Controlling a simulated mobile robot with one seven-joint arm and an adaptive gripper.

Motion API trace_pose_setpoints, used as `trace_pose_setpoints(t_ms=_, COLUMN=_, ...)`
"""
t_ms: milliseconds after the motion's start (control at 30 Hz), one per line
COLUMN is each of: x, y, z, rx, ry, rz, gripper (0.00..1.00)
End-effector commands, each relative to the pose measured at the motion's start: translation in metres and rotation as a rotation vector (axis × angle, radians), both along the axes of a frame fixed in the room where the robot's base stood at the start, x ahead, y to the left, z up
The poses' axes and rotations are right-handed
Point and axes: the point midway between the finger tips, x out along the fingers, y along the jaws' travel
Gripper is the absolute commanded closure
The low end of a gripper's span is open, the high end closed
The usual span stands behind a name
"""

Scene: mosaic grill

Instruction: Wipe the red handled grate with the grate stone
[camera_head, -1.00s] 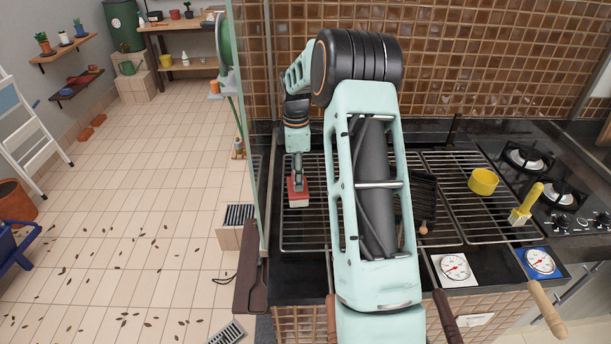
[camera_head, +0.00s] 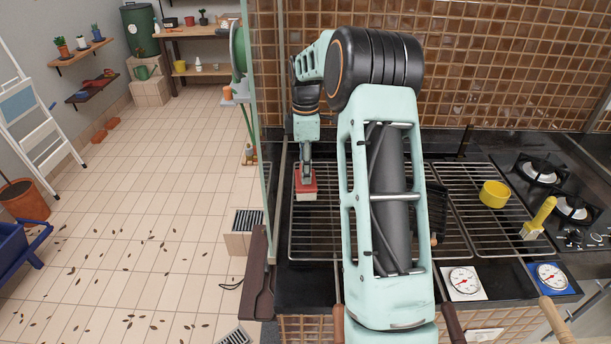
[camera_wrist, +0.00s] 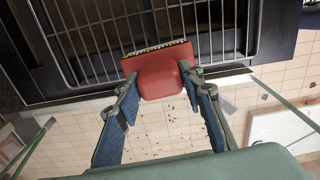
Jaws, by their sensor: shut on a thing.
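The grate stone (camera_head: 306,188) is a block with a red top and a pale underside. It is over the back left of the left wire grate (camera_head: 318,235); I cannot tell whether it touches the bars. My gripper (camera_head: 306,168) is shut on the stone from above. In the wrist view, the fingers of my gripper (camera_wrist: 160,84) flank the red stone (camera_wrist: 158,72), and a bristly dark-and-yellow edge shows on its far side. A reddish-brown handle (camera_head: 338,323) sticks out at the front, partly hidden by my arm. My arm covers much of the middle of the grill.
A second wire grate (camera_head: 475,220) lies to the right, with a yellow round container (camera_head: 494,194) and a yellow-handled brush (camera_head: 540,220) on it. Two dial gauges (camera_head: 464,282) (camera_head: 551,277) sit in front. Gas burners (camera_head: 540,171) are further right. A glass panel borders the left.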

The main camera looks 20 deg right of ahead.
Motion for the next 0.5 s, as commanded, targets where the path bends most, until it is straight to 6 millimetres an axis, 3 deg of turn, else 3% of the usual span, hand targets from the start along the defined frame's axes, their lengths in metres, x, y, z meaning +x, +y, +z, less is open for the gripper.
trace_pose_setpoints(t_ms=500, x=0.0005, y=-0.0002, z=0.0096, rx=0.000, ry=-0.001, rz=0.000, gripper=0.84)
